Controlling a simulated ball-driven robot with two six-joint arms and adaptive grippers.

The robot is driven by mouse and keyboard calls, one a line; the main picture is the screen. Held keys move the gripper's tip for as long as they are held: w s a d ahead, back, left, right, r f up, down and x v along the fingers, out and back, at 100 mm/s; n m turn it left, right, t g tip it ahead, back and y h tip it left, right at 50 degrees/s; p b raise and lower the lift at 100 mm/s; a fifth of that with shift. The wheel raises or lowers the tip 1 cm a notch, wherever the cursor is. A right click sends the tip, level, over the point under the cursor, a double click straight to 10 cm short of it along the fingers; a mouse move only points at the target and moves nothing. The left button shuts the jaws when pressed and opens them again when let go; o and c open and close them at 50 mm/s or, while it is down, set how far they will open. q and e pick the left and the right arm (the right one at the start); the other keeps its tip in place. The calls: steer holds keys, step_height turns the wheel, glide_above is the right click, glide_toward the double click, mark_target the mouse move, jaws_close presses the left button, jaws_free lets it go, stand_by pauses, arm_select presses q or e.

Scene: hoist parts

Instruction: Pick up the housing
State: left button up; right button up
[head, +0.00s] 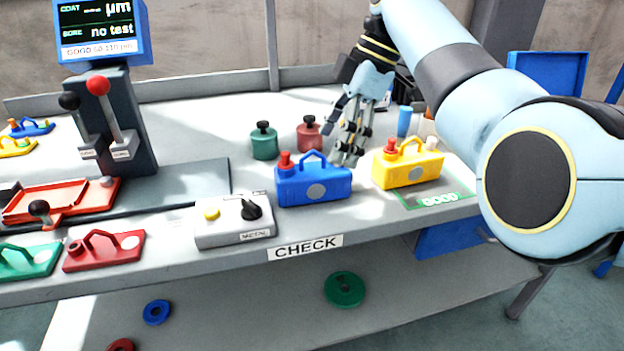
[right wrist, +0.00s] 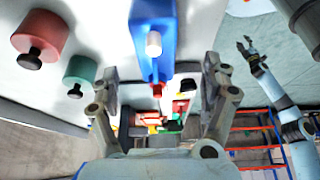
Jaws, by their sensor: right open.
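The blue housing (head: 299,188), with a looped handle, a red knob and a grey disc on its front, stands on the bench behind the CHECK label. My right gripper (head: 348,156) is open and empty, fingers pointing down, just behind and right of the blue housing, between it and a yellow housing (head: 388,175). In the right wrist view the blue housing (right wrist: 143,28) lies ahead, beyond and between the open fingers (right wrist: 163,88). A light-blue arm, apparently my left, shows small at the right there; its gripper (right wrist: 246,45) is too small to judge.
The yellow housing stands on the GOOD mat (head: 440,199). A grey METAL box (head: 235,233) is left of the blue housing. Green (head: 264,146) and red (head: 309,137) knobbed cylinders stand behind. A lever gauge (head: 125,125) and red and green housings are at the left.

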mark_target(327, 167)
steer(key=shift+a+f, duration=0.2)
steer(key=shift+f, duration=0.6)
steer(key=f, duration=0.2)
steer(key=a+f+b, duration=0.1)
steer(key=f, duration=0.2)
steer(key=shift+w, duration=0.2)
steer(key=c, duration=0.3)
arm_select(q)
steer(key=shift+w+f, duration=0.2)
steer(key=shift+f, duration=0.45)
arm_select(e)
steer(key=shift+r, duration=0.1)
jaws_close()
